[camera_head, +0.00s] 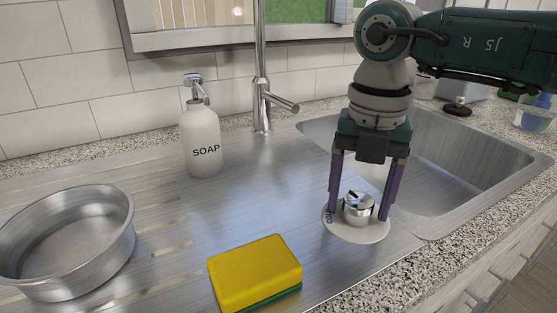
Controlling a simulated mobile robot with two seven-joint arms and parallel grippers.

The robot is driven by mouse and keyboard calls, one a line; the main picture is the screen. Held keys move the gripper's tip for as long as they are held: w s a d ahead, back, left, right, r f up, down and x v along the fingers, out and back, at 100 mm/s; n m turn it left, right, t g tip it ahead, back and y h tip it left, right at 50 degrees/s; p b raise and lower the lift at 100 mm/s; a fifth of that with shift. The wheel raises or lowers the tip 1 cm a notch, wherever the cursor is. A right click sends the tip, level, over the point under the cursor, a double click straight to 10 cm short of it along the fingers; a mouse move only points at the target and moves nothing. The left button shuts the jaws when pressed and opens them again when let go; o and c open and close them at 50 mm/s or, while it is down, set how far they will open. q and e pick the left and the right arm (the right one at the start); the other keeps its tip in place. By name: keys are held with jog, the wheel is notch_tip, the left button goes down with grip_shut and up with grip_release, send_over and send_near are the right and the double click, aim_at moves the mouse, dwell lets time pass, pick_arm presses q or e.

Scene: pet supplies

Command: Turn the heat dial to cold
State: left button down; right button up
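The heat dial is a silver knob (357,208) on a round pale plate (358,234), on the metal surface left of the sink basin. A dark mark shows on top of the knob. Blue lettering, partly hidden by a finger, shows at the left edge of the plate; other markings cannot be read. My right gripper (359,212) points down over the dial, open, with one purple finger on each side of the knob. Gaps show between the fingers and the knob. My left gripper is out of view.
A yellow and green sponge (254,272) lies front left of the dial. A white soap bottle (200,140) and a faucet (261,90) stand behind. A round metal pan (118,250) is at the left. The sink basin (470,150) opens at the right.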

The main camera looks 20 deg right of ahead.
grip_shut()
dwell(0.3)
jog(key=n+b, duration=0.1)
jog(key=n, duration=0.2)
jog(key=shift+n, duration=0.4)
jog(key=n+b, duration=0.1)
jog(key=n, duration=0.2)
jog(key=n+b, duration=0.1)
jog(key=n, duration=0.3)
jog(key=shift+n, duration=0.6)
jog(key=shift+r, duration=0.1)
